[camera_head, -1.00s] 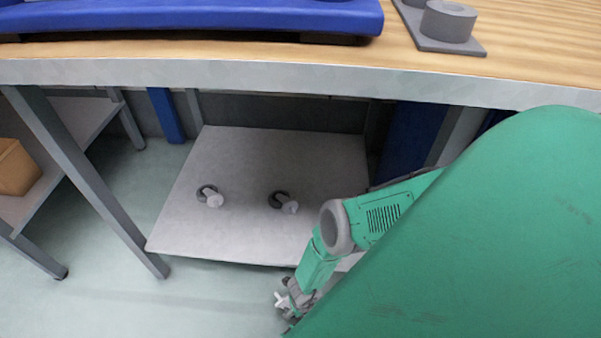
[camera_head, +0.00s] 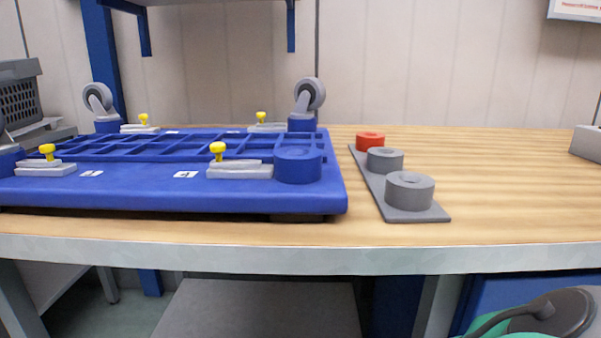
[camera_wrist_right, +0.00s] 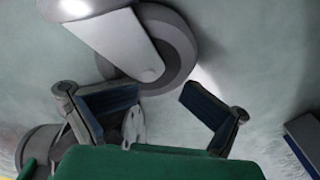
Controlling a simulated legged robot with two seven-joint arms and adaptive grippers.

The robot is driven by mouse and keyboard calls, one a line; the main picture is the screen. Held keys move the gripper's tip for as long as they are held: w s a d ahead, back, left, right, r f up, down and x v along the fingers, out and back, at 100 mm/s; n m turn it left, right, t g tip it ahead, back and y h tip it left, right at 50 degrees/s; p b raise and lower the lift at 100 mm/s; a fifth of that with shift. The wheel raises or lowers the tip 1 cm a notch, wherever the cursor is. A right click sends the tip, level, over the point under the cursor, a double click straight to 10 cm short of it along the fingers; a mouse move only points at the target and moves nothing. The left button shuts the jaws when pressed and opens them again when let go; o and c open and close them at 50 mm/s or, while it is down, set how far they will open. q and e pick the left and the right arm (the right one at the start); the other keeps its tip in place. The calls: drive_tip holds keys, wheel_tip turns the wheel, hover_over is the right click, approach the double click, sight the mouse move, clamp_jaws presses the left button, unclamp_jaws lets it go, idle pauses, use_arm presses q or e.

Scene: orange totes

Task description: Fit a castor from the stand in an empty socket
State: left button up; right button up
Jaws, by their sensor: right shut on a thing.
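The blue dolly base (camera_head: 345,190) lies on the bench in the head view. Castors stand at its far left corner (camera_head: 97,100) and far right corner (camera_head: 310,94). Its near right corner holds an empty round blue socket (camera_head: 298,165). The stand (camera_head: 432,214) is a grey plate to the right with two grey rings and a red ring (camera_head: 370,140), with no castor in them. My left gripper is not in view.
Yellow-knobbed clamps (camera_head: 217,152) sit on the dolly base. The wooden bench (camera_head: 510,190) is clear right of the stand, up to a grey object (camera_head: 587,143) at the far right. Part of my right arm (camera_head: 550,315) shows below the bench's front edge.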

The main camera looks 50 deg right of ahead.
drive_tip(key=shift+s, duration=0.2)
drive_tip(key=shift+r+p, duration=0.2)
drive_tip(key=shift+p, duration=0.1)
drive_tip(key=c, duration=0.3)
drive_tip(key=shift+a+r, duration=0.1)
drive_tip(key=shift+r, duration=0.15)
drive_tip(key=shift+c, duration=1.2)
drive_tip(key=shift+r+p, duration=0.8)
drive_tip(key=shift+p, duration=0.25)
clamp_jaws()
drive_tip(key=shift+w+r+p, duration=0.15)
drive_tip(key=shift+r+p, duration=0.7)
drive_tip(key=shift+w+r+p, duration=0.1)
drive_tip(key=shift+r+p, duration=0.75)
